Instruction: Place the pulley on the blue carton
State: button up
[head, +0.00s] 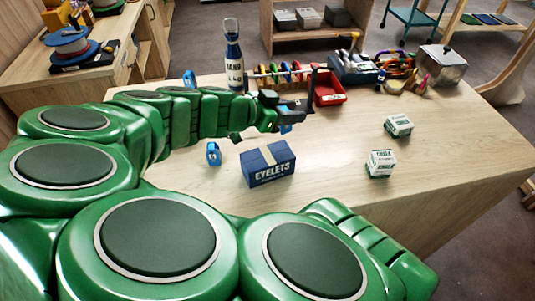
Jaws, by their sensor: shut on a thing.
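The blue carton (267,166), marked EYELETS, stands closed on the wooden table, with a pale tape strip across its top. My gripper (297,113) is above and behind the carton, a little to its right, and apart from it. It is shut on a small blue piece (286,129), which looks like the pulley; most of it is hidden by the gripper. A similar blue piece (213,153) stands on the table left of the carton. Another (189,78) shows behind my arm.
Two small white-and-green boxes (381,163) (398,125) stand right of the carton. A red bin (328,88), a dark blue bottle (234,64), a rack of coloured gear (285,73) and a clear box (442,65) line the back.

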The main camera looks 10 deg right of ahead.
send_over(271, 144)
jog(key=shift+n+t+y, duration=0.3)
jog(key=shift+n+t, duration=0.1)
jog(key=shift+t, duration=0.1)
jog(key=shift+f, duration=2.55)
jog(key=shift+f, duration=0.15)
jog(key=o, duration=1.1)
jog(key=shift+a+r, duration=0.1)
jog(key=shift+r, duration=0.1)
jog(key=shift+v, duration=2.7)
